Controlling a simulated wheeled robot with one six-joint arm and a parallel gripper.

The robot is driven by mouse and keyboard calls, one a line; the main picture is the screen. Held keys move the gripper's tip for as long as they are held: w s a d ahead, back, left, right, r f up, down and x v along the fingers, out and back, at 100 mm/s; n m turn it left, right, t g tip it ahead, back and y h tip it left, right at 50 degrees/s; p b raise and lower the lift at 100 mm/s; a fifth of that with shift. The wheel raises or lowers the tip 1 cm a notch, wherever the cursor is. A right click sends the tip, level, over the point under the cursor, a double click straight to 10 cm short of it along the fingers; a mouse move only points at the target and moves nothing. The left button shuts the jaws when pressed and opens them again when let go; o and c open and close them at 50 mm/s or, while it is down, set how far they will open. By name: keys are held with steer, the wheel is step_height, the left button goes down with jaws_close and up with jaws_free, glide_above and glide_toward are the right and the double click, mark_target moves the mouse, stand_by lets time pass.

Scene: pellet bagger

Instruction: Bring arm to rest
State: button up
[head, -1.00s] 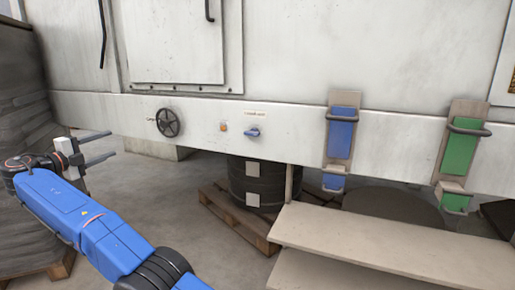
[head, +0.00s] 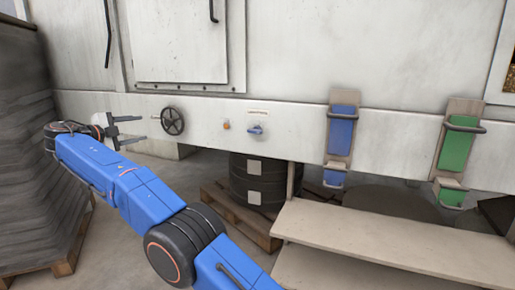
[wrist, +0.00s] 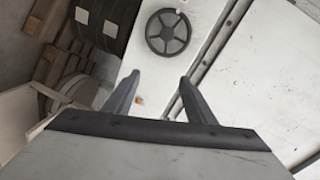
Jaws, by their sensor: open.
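My gripper (head: 138,129) is at the end of my raised blue arm, at the left of the head view. Its two fingers are apart with nothing between them. It points right, toward the black handwheel (head: 172,121) on the white machine's lower beam, and looks apart from it. In the wrist view the fingers (wrist: 158,92) are spread, and the handwheel (wrist: 168,32) shows beyond them near the top.
A blue knob (head: 255,130) and an orange button (head: 226,125) sit on the beam. Blue (head: 341,130) and green (head: 456,148) scoops hang to the right above a beige shelf (head: 390,232). A grey wrapped stack (head: 35,160) stands close left. A black drum (head: 240,180) stands on a pallet.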

steer(key=w+d+r+n+g, duration=0.1)
steer(key=w+d+r+n, duration=0.1)
steer(key=d, duration=0.7)
steer(key=w+d+r+n+g, duration=0.1)
steer(key=d+r+n+g, duration=0.1)
steer(key=d, duration=0.8)
steer(key=w+d+r+n+g, duration=0.1)
steer(key=w+d+r+n, duration=0.1)
steer(key=d, duration=0.7)
steer(key=s+d+f+n+g+y, duration=0.1)
steer(key=s+d+n+g, duration=0.3)
steer(key=d, duration=0.8)
steer(key=s+d+f+n+t+y, duration=0.1)
steer(key=s+d, duration=0.4)
steer(key=d, duration=0.6)
steer(key=s+d+f+n+g+y, duration=0.15)
steer(key=s+d+f, duration=0.25)
steer(key=s+d, duration=0.55)
steer(key=s+d+f+n+g, duration=0.1)
steer(key=s+d+f+n, duration=0.3)
steer(key=s+d, duration=0.55)
steer(key=s+d+f+n+y, duration=0.1)
steer(key=s+f, duration=0.8)
steer(key=s, duration=0.4)
steer(key=s+d+f+n+y, duration=0.2)
steer(key=s+f, duration=0.8)
steer(key=s, duration=0.2)
steer(key=shift+s+g, duration=0.35)
